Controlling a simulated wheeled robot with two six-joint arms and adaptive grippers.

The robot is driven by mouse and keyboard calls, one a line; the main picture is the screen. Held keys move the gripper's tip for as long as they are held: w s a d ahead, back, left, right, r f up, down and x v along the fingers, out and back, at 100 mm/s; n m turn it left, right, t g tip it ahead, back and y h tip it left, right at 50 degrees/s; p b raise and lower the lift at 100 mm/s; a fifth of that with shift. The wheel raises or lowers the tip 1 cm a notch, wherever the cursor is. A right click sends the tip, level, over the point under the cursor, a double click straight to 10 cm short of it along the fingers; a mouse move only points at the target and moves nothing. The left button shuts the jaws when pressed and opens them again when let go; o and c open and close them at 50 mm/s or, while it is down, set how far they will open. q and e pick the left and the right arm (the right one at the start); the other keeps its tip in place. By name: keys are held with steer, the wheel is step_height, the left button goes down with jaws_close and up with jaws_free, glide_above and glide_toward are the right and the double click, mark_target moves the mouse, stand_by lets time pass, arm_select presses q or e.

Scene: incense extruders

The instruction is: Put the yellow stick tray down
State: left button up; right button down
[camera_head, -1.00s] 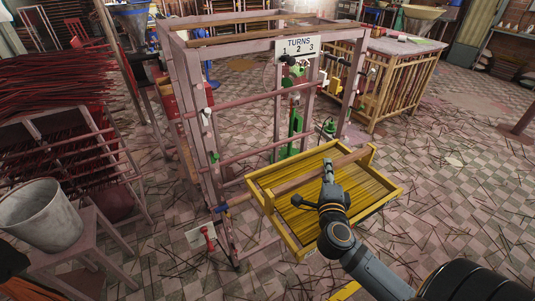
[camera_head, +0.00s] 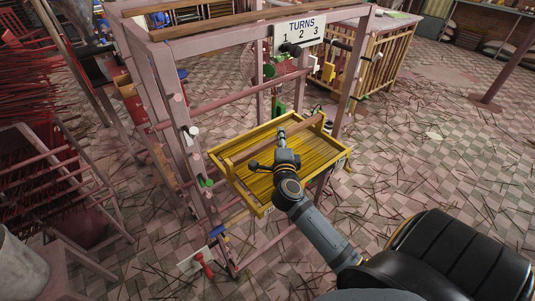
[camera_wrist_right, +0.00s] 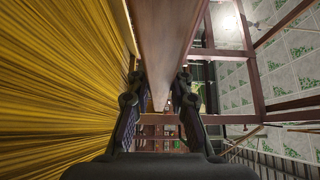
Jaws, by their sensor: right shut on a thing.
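The yellow stick tray (camera_head: 238,185) is a shallow yellow box filled with thin yellow sticks (camera_head: 313,163), with a brown wooden handle bar (camera_head: 247,148) across its top. My right gripper (camera_head: 281,134) is shut on this bar and holds the tray in the air, slightly tilted in the picture. The right wrist view shows the fingers (camera_wrist_right: 158,88) on either side of the brown bar (camera_wrist_right: 160,40), with the yellow sticks (camera_wrist_right: 65,80) to the left. The tray overlaps the right part of the pink frame in the head view; I cannot tell whether they touch. My left gripper is out of view.
The pink frame (camera_head: 187,125) with rails and a "TURNS 1 2 3" sign (camera_head: 300,34) stands beside and behind the tray. A rack of red sticks (camera_head: 60,150) is at left. A slatted yellow crate table (camera_head: 385,62) is behind. The tiled floor at right is mostly open, with scattered sticks.

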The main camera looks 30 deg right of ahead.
steer(key=w+f+b, duration=0.2)
steer(key=w+f, duration=0.3)
steer(key=shift+w+a+f+b, duration=0.15)
steer(key=shift+a+f+b, duration=0.05)
steer(key=shift+b, duration=0.2)
steer(key=shift+w+f, duration=0.1)
steer(key=shift+w, duration=0.1)
steer(key=f+b, duration=0.2)
steer(key=f, duration=0.1)
steer(key=shift+w+a+f, duration=0.1)
steer(key=shift+w+f, duration=0.2)
steer(key=shift+w, duration=0.05)
steer(key=shift+f, duration=0.2)
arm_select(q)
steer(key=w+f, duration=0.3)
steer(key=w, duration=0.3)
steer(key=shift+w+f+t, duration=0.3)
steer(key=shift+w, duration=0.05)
arm_select(e)
steer(key=shift+r, duration=0.1)
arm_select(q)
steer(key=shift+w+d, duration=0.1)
arm_select(e)
steer(key=c, duration=1.3)
jaws_free()
steer(key=shift+o, duration=0.4)
